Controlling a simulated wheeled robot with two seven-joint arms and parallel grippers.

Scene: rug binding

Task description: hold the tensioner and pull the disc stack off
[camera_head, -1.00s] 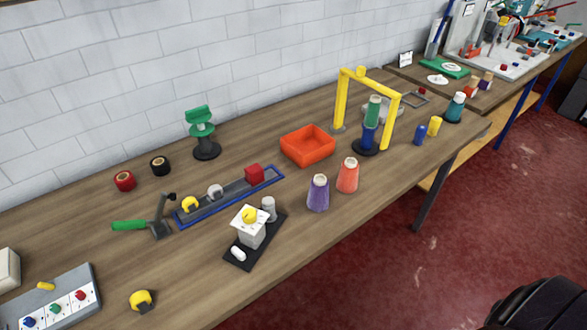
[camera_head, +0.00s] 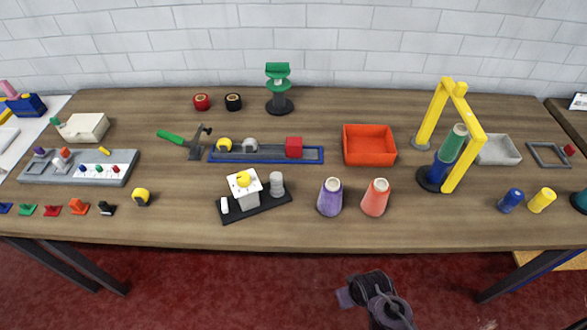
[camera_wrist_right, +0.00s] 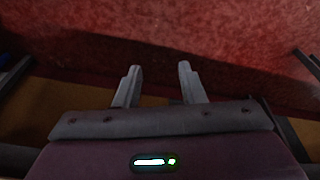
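A unit on a black base plate (camera_head: 262,208), which looks like the tensioner, stands near the front of the table. It carries a white block (camera_head: 244,196) topped by a white square piece with a yellow round part (camera_head: 243,179), a grey cylinder (camera_head: 277,184) and a small white cylinder (camera_head: 224,205). I cannot make out separate discs in a stack. My right gripper (camera_wrist_right: 160,66) is open and empty in the right wrist view, over red floor. My dark right arm shows low in the head view, short of the table. My left gripper is not in view.
A purple cone (camera_head: 330,198) and an orange cone (camera_head: 375,198) stand right of the unit. Behind it lie a blue-edged tray (camera_head: 270,158) and a green-handled tool (camera_head: 172,137). A green stand (camera_head: 278,88) is farther back. The table front before the unit is clear.

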